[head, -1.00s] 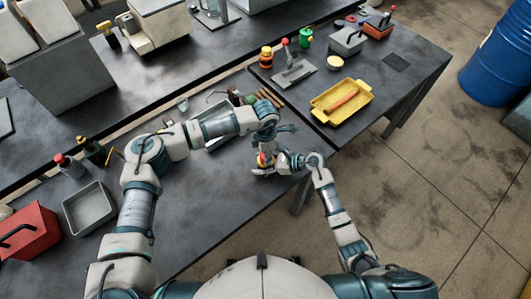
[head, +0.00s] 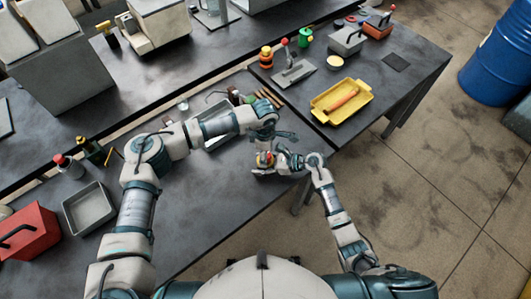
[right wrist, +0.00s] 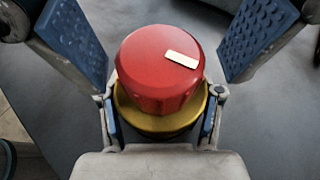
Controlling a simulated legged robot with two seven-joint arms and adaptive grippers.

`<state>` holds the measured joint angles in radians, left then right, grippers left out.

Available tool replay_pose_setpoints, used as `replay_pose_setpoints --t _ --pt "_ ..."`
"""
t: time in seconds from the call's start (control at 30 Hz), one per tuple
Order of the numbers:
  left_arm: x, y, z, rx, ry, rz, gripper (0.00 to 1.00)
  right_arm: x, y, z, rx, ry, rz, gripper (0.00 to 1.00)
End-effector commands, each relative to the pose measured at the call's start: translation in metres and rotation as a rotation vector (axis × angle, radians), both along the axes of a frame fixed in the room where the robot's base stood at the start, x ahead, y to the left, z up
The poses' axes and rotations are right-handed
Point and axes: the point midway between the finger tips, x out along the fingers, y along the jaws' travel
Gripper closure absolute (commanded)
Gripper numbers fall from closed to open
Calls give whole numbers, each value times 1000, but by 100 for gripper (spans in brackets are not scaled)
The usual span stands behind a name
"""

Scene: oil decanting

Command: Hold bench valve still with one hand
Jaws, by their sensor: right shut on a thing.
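The bench valve (head: 263,159) stands on the near bench close to its right edge, small and partly covered by my grippers in the head view. In the right wrist view its red round knob (right wrist: 155,70) with a white mark sits above a yellow collar (right wrist: 160,120). My right gripper (head: 274,161) is shut on the valve, with blue-padded fingers on both sides of the knob and collar. My left gripper (head: 274,135) is just above and behind the valve in the head view. Its fingers are too small to tell whether they are open or shut.
A yellow tray (head: 364,88) with an orange-handled tool stands on the right bench. A grey bin (head: 102,204) and a red toolbox (head: 27,232) are at the left. Small bottles and tools line the bench's back. The bench's front middle is clear.

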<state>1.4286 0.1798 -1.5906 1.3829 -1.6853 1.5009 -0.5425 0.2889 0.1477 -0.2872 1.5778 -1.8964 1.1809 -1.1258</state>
Motion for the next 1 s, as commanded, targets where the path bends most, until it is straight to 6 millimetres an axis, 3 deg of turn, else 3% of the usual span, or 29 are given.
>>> replay_pose_setpoints --t 0.37,0.8,1.0 --pt "0 -1 10 -3 1 -1 30 0 0 -1 -2 2 -3 93" --pt "4 -1 99 -1 -1 0 30 1 -1 -1 -2 1 -4 93" --pt "4 -1 117 -2 2 -1 30 1 -1 -1 -2 1 -4 93"
